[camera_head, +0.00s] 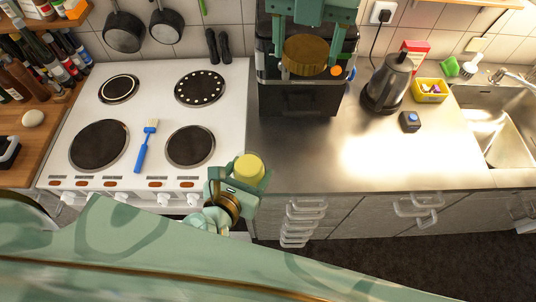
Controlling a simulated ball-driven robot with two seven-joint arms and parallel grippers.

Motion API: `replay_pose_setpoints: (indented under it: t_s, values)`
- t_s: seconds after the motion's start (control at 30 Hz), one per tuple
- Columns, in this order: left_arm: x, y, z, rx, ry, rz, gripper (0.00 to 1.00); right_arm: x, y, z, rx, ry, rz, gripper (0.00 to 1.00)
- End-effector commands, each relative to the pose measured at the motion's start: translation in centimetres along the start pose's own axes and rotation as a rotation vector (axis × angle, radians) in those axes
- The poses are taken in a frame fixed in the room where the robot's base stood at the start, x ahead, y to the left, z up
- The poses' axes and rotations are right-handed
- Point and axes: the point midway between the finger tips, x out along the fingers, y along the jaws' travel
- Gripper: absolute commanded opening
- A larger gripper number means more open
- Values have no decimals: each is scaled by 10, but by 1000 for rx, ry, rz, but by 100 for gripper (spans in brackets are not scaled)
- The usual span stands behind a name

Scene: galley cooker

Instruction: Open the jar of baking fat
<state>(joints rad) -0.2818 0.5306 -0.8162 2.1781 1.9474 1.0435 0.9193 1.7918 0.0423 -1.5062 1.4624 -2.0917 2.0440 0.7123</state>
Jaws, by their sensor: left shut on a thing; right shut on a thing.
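My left gripper (246,180) is at the front edge of the white cooker, its jaws around a pale yellow round thing (248,166), which looks like the jar of baking fat seen from above. Most of its side is hidden by the gripper. My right gripper (306,60) comes in from the top, in front of a black machine. It is shut on a round brown-gold lid (305,54), one finger on each side. The lid is well apart from the yellow jar, higher up in the picture.
The white cooker (230,105) has several hotplates, with a blue-handled brush (146,146) on it. The black machine (290,103), a kettle (388,83), a yellow box (430,91) and a small dark block (410,121) stand on the steel counter. Its front middle is clear.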

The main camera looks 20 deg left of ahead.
Motion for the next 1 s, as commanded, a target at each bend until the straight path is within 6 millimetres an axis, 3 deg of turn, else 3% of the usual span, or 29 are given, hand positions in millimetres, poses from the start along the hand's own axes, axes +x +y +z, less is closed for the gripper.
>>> replay_pose_setpoints:
  t_s: [0.17,0.4,0.53,0.63,0.87,1.0]
  values:
    - [25,8,5,-4,-6,12,0,12,0,0,-1,1,0,36]
    - [102,14,-1,-4,-4,12,0,54,0,0,-1,9,1,36]
    - [134,16,-21,-5,0,10,0,88,0,1,-1,18,1,36]
    - [149,17,-27,-4,0,11,0,103,0,2,-1,22,1,36]
    - [162,18,-30,-3,-1,10,0,114,0,2,-1,25,2,36]
    - [175,18,-48,-4,2,9,0,139,0,4,-1,34,2,36]
